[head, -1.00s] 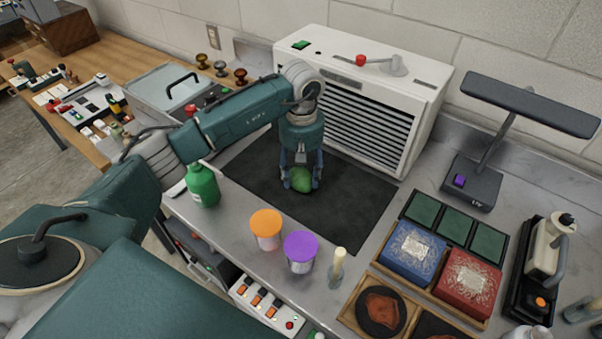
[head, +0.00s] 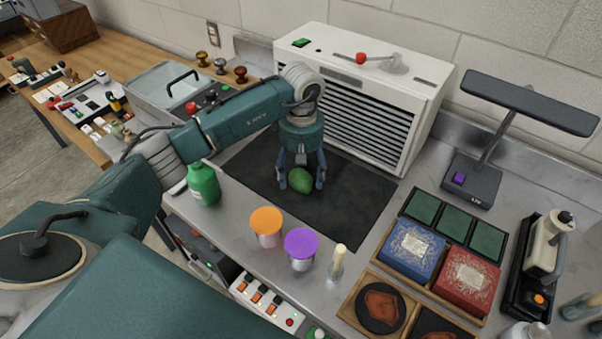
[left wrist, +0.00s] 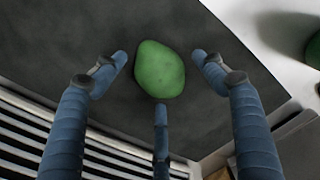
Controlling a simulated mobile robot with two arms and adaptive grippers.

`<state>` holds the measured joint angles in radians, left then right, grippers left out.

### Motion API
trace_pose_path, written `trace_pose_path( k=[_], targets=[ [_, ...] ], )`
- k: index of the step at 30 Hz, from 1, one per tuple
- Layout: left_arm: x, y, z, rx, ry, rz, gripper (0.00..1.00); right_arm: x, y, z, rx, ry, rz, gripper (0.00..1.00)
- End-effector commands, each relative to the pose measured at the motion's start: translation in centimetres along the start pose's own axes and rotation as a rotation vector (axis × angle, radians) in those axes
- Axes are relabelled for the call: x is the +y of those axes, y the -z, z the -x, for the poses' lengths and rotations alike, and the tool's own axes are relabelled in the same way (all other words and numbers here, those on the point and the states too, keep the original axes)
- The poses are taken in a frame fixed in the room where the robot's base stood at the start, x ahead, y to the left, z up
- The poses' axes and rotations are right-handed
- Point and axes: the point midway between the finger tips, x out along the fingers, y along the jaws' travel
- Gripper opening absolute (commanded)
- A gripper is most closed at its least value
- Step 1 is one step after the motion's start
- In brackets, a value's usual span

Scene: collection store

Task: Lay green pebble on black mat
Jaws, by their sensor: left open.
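The green pebble (head: 300,180) rests on the black mat (head: 345,210) in the head view. In the left wrist view the pebble (left wrist: 160,70) lies between my spread fingers, with gaps between it and the two side fingers. My left gripper (head: 301,182) is open above and around the pebble, pointing down. It also shows in the left wrist view (left wrist: 160,75), where a third finger points at the pebble from below; whether that finger touches it I cannot tell. The black mat (left wrist: 90,40) fills much of that view. My right gripper is not in view.
A white louvred unit (head: 420,85) stands behind the mat. A green bottle (head: 203,184) stands at its left. An orange-lidded jar (head: 266,222) and a purple-lidded jar (head: 301,243) stand in front. A lamp (head: 480,180) and boxes (head: 412,248) are at the right.

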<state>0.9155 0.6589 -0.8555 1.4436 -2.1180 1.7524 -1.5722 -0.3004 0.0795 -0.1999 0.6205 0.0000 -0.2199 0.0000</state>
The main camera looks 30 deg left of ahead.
Motion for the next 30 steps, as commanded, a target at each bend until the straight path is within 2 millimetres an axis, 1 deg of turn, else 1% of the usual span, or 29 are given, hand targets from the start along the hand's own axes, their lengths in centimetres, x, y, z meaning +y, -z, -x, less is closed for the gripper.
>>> trace_pose_path(
  k=[1, 4, 6, 12, 15, 18, 21, 30],
  targets=[
    [0.2, 0.2, 0.6, 0.004, -0.007, 0.001, 0.71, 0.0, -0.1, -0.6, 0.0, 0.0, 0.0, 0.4],
    [0.2, 0.2, 2.4, 0.006, -0.008, -0.001, 0.71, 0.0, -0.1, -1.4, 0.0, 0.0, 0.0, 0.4],
    [0.2, 0.2, 4.0, 0.007, -0.008, 0.0, 0.71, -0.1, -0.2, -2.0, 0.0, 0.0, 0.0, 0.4],
    [0.1, 0.1, 8.3, 0.005, -0.006, 0.001, 0.71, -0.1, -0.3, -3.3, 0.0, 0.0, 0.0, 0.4],
    [0.1, 0.1, 9.9, 0.004, -0.005, 0.0, 0.71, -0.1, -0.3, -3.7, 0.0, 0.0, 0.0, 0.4],
    [0.1, 0.1, 10.9, 0.003, -0.004, 0.0, 0.71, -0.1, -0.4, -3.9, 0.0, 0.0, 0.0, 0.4],
    [0.0, 0.1, 11.4, 0.002, -0.002, 0.0, 0.71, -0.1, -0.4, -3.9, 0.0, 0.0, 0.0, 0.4],
    [0.0, 0.0, 11.6, 0.001, -0.002, 0.0, 0.71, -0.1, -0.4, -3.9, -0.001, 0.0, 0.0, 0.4]
  ],
)
